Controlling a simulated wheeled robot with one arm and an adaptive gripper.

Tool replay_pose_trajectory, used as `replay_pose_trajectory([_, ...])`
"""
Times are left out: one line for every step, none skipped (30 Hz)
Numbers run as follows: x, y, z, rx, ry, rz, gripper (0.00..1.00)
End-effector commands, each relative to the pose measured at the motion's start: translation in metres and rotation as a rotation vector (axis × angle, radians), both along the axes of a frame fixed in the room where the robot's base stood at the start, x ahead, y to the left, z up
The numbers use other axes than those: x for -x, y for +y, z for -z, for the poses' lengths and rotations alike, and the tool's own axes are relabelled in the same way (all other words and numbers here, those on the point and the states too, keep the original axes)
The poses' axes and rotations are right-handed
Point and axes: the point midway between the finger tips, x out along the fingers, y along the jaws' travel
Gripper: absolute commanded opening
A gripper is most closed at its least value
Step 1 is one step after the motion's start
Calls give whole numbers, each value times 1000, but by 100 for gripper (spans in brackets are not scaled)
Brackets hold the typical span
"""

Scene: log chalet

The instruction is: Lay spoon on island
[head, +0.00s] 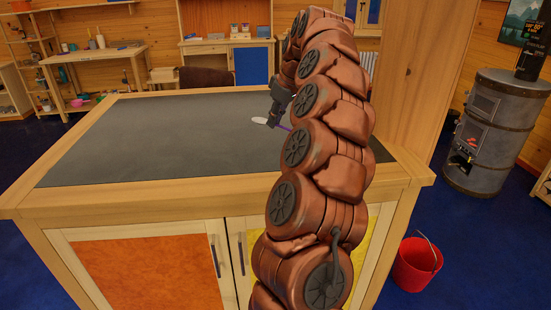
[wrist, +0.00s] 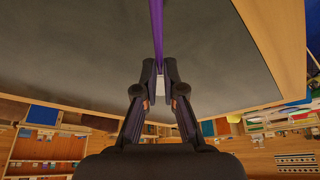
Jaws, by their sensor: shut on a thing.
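The spoon shows a pale bowl (head: 259,120) in the head view, beside my gripper and over the island's dark top. Its purple handle (wrist: 157,32) runs up from between the fingertips in the wrist view. My gripper (wrist: 158,68) is shut on the handle. In the head view my gripper (head: 276,112) is over the far right part of the island, partly hidden by my arm. The island (head: 130,133) has a dark grey top with a light wood rim. I cannot tell whether the spoon touches the top.
The island top is bare to the left of my arm. A wooden post (head: 420,80) stands at its right. A red bucket (head: 416,264) is on the blue floor at the right front. A grey stove (head: 495,130) stands farther right. A dark chair back (head: 206,78) is behind the island.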

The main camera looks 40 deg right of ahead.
Motion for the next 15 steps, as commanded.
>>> replay_pose_trajectory([1,-1,2,-1,1,0,0])
replay_pose_trajectory([1,-1,4,-2,2,-1,0])
replay_pose_trajectory([1,-1,7,-2,2,-1,0])
replay_pose_trajectory([1,-1,10,-1,2,0,0])
replay_pose_trajectory([1,0,12,-1,2,1,0])
replay_pose_trajectory([1,0,16,-2,1,-1,0])
replay_pose_trajectory([1,1,19,-3,1,-1,0])
replay_pose_trajectory([1,1,22,-1,0,-2,0])
replay_pose_trajectory([1,1,26,-2,1,-1,0])
replay_pose_trajectory([1,0,30,-2,1,-1,0])
replay_pose_trajectory([1,0,33,-2,2,0,0])
replay_pose_trajectory([1,0,38,-2,2,0,0])
replay_pose_trajectory([1,0,41,-2,1,-1,0])
replay_pose_trajectory([1,1,44,-2,0,-1,0])
replay_pose_trajectory([1,1,47,-2,0,-1,0])
